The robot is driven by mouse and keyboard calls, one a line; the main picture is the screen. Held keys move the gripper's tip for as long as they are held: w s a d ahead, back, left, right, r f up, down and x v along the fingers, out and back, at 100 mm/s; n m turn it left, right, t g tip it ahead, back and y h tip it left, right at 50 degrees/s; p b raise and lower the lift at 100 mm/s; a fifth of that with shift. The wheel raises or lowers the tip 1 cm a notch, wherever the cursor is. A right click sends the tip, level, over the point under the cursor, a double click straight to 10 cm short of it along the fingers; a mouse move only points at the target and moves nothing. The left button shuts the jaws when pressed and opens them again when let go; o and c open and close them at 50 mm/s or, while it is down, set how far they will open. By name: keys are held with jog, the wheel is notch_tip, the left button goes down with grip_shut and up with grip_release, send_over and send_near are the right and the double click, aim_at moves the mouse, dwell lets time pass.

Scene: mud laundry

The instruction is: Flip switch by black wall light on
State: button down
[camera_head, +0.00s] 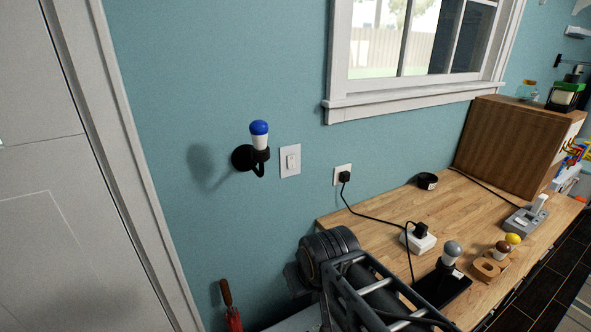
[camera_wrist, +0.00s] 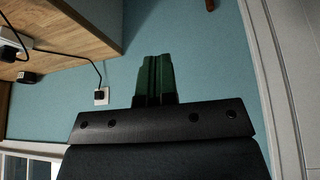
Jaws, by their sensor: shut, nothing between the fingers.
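The black wall light (camera_head: 243,158) is fixed to the teal wall in the head view, with a white and blue bulb (camera_head: 259,134) standing in it. Just right of it is a white switch plate (camera_head: 290,160) with a small toggle; I cannot tell which way it is set. My gripper (camera_wrist: 155,78) shows in the wrist view with its green fingers together and empty, with teal wall beyond. The light and switch do not show in the wrist view. In the head view my arm is low, below and right of the switch; the fingertips cannot be made out.
A wooden counter (camera_head: 385,217) runs along the wall at right, with a plugged outlet (camera_head: 342,175), black cable and several small items. A wooden cabinet (camera_head: 513,145) stands on it. A window (camera_head: 420,45) is above, a white door (camera_head: 65,180) at left. Wall around the switch is clear.

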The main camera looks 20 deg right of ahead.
aim_at(292, 167)
jog(key=w+d+r+n+t+b, duration=0.1)
jog(key=w+d+n+t+b, duration=0.1)
jog(key=w+d+n, duration=0.3)
jog(key=w+d+r+n+t+y+b, duration=0.1)
jog(key=w+d+r+n+t+b, duration=0.1)
jog(key=w+d+n+t, duration=0.3)
jog(key=w+d+r+n+t+y+b, duration=0.1)
jog(key=w+d+n+t, duration=0.3)
jog(key=w+n, duration=0.5)
jog(key=shift+w+d+r+b, duration=0.5)
jog(key=shift+w+b, duration=0.4)
jog(key=shift+w, duration=2.4)
jog(key=w+p, duration=0.1)
jog(key=w, duration=0.3)
jog(key=w+a+f+p, duration=0.1)
jog(key=w, duration=0.4)
jog(key=w+p, duration=0.1)
jog(key=w, duration=0.3)
jog(key=shift+w+a+f, duration=0.15)
jog(key=shift+a+f, duration=0.15)
jog(key=shift+f, duration=0.05)
jog(key=shift+w+f+p, duration=0.1)
jog(key=shift+w+p, duration=0.15)
jog(key=shift+p, duration=0.05)
